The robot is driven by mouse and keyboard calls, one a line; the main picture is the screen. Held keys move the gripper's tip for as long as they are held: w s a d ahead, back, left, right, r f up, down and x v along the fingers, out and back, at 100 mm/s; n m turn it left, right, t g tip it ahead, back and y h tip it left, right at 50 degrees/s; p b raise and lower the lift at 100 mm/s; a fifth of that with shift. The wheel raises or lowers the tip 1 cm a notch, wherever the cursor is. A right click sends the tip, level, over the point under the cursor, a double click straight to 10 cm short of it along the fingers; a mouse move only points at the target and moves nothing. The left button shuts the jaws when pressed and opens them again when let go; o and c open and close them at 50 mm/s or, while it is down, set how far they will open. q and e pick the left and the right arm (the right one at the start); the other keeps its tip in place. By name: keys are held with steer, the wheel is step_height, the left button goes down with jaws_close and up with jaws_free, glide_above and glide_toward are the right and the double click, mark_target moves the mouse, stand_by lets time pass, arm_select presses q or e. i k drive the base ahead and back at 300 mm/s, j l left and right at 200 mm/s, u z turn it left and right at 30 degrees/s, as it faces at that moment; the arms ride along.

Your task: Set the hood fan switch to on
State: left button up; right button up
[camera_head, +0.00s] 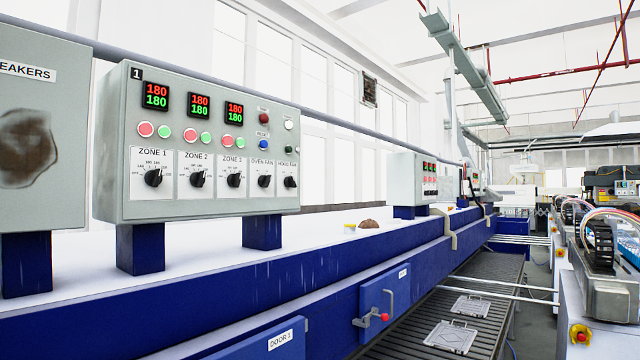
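The hood fan switch (290,182) is a black rotary knob at the lower right of the grey control panel (215,208), under a small label that reads as hood fan. Its exact pointer position is too small to tell. The oven fan knob (264,181) sits just left of it. The zone 3 knob (234,180), zone 2 knob (197,180) and zone 1 knob (153,177) continue the row to the left. Neither of my grippers shows in the head view.
The panel stands on blue legs (262,232) above a long blue oven housing (300,285). A breaker box (28,150) is at the left. A door with a red-knobbed latch (385,317) projects in front. A conveyor (480,290) carrying metal plates (450,337) runs along the right.

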mark_target(289, 181)
steer(key=i+l, duration=0.4)
steer(key=l, duration=0.15)
steer(key=i+l, duration=0.35)
steer(key=l, duration=0.2)
steer(key=i+l, duration=0.4)
steer(key=l, duration=0.15)
steer(key=i+l, duration=0.35)
steer(key=l, duration=0.2)
steer(key=l+z, duration=0.05)
